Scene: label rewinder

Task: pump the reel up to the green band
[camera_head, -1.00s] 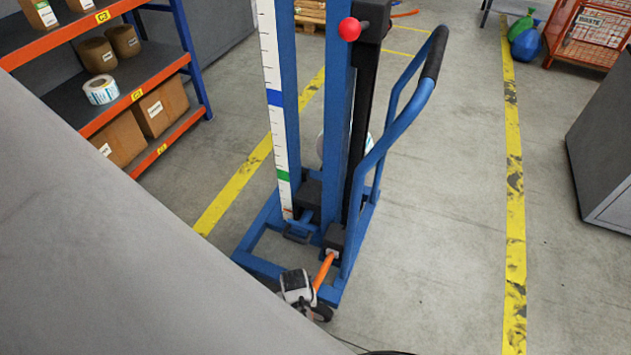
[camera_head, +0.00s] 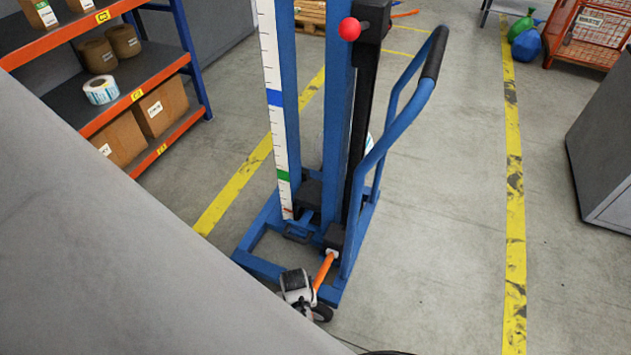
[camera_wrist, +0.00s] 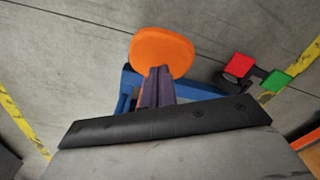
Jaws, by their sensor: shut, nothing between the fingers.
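The blue lifter (camera_head: 334,110) stands upright on the floor in the head view. Its white scale (camera_head: 268,55) has a blue band (camera_head: 274,97) and, lower down, a green band (camera_head: 283,175). A black carriage block (camera_head: 309,191) sits low near the mast. The pale reel behind the mast is mostly hidden. An orange lever (camera_head: 324,268) comes out low at the front. My gripper (camera_wrist: 159,72) is shut and empty, its tips overlapping the lower edge of the lever's orange pad (camera_wrist: 163,48) in the wrist view. I cannot tell whether they touch.
The wrist view shows a red pad (camera_wrist: 239,65) and a green pad (camera_wrist: 276,80) beside the orange one. A red knob (camera_head: 349,29) and a blue handle (camera_head: 400,115) rise above the base. A shelf rack (camera_head: 165,70) stands left. Open floor lies right of the lifter.

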